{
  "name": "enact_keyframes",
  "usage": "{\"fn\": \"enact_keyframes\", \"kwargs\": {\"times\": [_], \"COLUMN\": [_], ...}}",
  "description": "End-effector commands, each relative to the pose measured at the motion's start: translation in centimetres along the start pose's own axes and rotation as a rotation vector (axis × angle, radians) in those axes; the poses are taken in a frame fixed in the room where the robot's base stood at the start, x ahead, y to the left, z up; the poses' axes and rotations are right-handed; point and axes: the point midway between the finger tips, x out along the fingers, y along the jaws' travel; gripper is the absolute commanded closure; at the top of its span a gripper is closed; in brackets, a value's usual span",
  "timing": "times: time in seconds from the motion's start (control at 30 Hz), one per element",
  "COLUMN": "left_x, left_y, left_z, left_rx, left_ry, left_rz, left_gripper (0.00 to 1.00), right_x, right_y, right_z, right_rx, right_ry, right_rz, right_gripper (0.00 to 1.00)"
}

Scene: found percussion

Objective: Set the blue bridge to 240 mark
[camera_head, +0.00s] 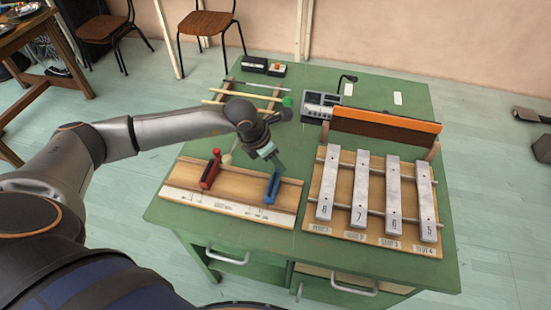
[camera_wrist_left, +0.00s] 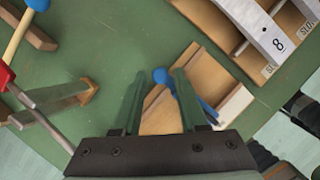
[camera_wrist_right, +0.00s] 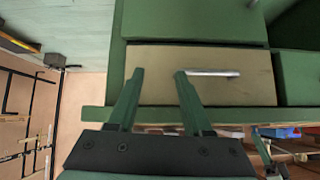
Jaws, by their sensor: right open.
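The blue bridge (camera_head: 271,189) sits near the right end of a wooden board (camera_head: 240,183) with a white marked strip (camera_head: 222,205) along its front. The strip's numbers are too small to read. My left gripper (camera_head: 277,165) is just above and behind the blue bridge. In the left wrist view the left gripper (camera_wrist_left: 159,78) is open, with the bridge's blue knob (camera_wrist_left: 161,75) showing between the fingertips. Its right finger hides part of the blue body (camera_wrist_left: 208,112). My right gripper (camera_wrist_right: 159,74) is open and empty before a drawer, outside the head view.
A red bridge (camera_head: 210,170) stands left on the same board. Metal bars (camera_head: 361,190) on a wooden frame are close to the right. A wooden rack (camera_head: 228,97) and a grey device (camera_head: 319,105) are behind. A drawer handle (camera_wrist_right: 213,73) shows beyond the right gripper.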

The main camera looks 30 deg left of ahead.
Motion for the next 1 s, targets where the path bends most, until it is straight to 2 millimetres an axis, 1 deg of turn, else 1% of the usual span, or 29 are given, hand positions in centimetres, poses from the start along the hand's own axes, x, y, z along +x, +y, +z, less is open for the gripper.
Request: {"fn": "enact_keyframes", "kwargs": {"times": [0.03, 0.3, 0.33, 0.37, 1.0], "left_x": [-0.01, -0.03, -0.03, -0.03, -0.05], "left_y": [0.0, 0.0, 0.0, 0.0, 0.01], "left_z": [-0.01, 0.0, 0.0, 0.0, 0.02], "left_rx": [0.0, 0.0, 0.0, 0.0, 0.0], "left_ry": [0.0, 0.0, 0.0, 0.0, 0.0], "left_rz": [0.0, 0.0, 0.0, 0.0, 0.0], "left_gripper": [0.65, 0.95, 0.99, 1.0, 1.0], "right_x": [0.01, 0.02, 0.02, 0.02, 0.03], "right_y": [0.01, 0.02, 0.02, 0.02, 0.04], "right_z": [-0.02, -0.06, -0.06, -0.07, -0.12], "right_rx": [0.0, 0.0, 0.0, 0.0, 0.0], "right_ry": [0.0, 0.001, 0.001, 0.001, 0.002], "right_rz": [0.0, 0.0, 0.0, 0.0, 0.001], "right_gripper": [0.5, 0.5, 0.5, 0.5, 0.5]}}
